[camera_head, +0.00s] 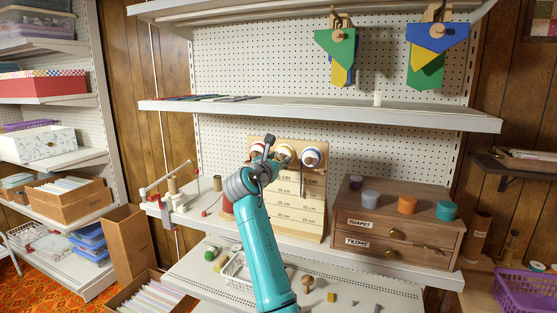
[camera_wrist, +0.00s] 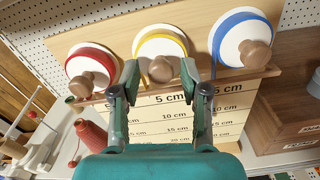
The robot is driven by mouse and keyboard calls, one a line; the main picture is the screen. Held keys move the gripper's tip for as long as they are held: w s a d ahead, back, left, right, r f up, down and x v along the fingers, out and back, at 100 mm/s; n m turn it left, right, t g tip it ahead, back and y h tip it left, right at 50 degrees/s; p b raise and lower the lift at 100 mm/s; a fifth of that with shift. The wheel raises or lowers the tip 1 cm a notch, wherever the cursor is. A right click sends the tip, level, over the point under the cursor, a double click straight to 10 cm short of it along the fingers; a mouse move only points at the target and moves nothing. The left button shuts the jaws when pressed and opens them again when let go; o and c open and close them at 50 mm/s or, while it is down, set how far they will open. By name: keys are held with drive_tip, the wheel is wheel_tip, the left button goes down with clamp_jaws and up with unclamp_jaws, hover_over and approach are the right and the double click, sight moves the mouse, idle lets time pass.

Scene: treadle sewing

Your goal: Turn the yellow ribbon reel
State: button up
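The yellow ribbon reel (camera_wrist: 160,48) is the middle one of three on a wooden board. It is a white disc with a yellow rim and a round wooden knob (camera_wrist: 160,69). In the head view the yellow reel (camera_head: 287,152) sits just right of my wrist. My gripper (camera_wrist: 156,82) is open and empty, its two fingers apart, just below and in front of the knob in the wrist view. I cannot tell how deep the gap to the knob is.
A red-rimmed reel (camera_wrist: 92,63) is left and a blue-rimmed reel (camera_wrist: 245,38) right, close beside the yellow one. A wooden bar (camera_wrist: 232,84) runs under the reels, above length marks. A drawer box (camera_head: 405,228) stands right; a red spool (camera_wrist: 91,136) stands lower left.

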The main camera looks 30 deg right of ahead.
drive_tip(key=shift+r, duration=0.1)
drive_tip(key=v, duration=1.2)
idle(0.4)
